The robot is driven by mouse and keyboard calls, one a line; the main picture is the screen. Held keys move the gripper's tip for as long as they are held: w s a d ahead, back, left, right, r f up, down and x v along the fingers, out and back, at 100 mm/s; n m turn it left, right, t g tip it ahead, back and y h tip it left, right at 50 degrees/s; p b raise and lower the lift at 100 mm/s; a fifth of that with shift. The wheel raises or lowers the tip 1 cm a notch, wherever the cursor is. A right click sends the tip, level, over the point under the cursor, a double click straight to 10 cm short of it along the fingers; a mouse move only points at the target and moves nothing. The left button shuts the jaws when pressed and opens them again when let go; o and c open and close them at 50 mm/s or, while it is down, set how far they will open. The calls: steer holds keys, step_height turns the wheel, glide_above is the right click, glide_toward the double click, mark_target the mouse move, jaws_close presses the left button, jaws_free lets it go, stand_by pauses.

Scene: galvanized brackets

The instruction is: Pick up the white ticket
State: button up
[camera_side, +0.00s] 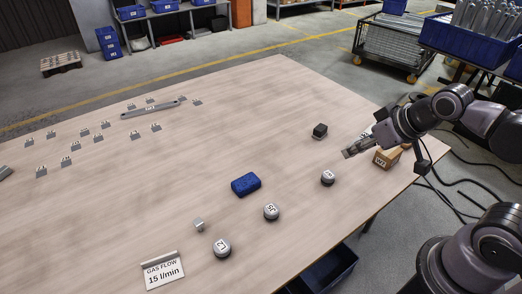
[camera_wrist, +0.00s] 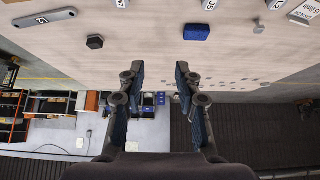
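The white ticket (camera_side: 164,274) carries the black print "GAS FLOW 15 l/min" and is at the front left of the wooden table (camera_side: 110,225). A grey bar (camera_side: 159,258) runs along its upper edge. In the wrist view the ticket (camera_wrist: 308,10) shows only partly, at the upper right corner. My gripper (camera_side: 347,153) is above the right side of the table, far from the ticket. In the wrist view my gripper (camera_wrist: 160,68) has its two dark fingers apart with nothing between them.
Round labelled weights (camera_side: 271,211), a blue block (camera_side: 246,184) and a small metal cube (camera_side: 199,224) stand between my gripper and the ticket. A black block (camera_side: 320,130) and a wooden box (camera_side: 387,158) are near my gripper. Several small brackets (camera_side: 105,124) stand at the far left.

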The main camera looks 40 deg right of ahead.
steer(key=w+a+r+n+g+y, duration=0.1)
steer(key=w+a+r+n+y, duration=0.2)
steer(key=w+a, duration=0.5)
steer(key=n+g+y, duration=0.2)
steer(key=n+g, duration=0.3)
steer(key=n, duration=0.8)
glide_above(160, 257)
steer(key=d, duration=0.2)
step_height(160, 257, down, 25)
steer(key=shift+s+f, duration=0.1)
steer(key=shift+s, duration=0.05)
steer(key=shift+s+d+x, duration=0.15)
steer(key=shift+x, duration=1.15)
steer(key=shift+s+d+x, duration=0.1)
steer(key=shift+x, duration=1.2)
steer(key=shift+w+f, duration=0.15)
steer(key=shift+f, duration=0.15)
jaws_close()
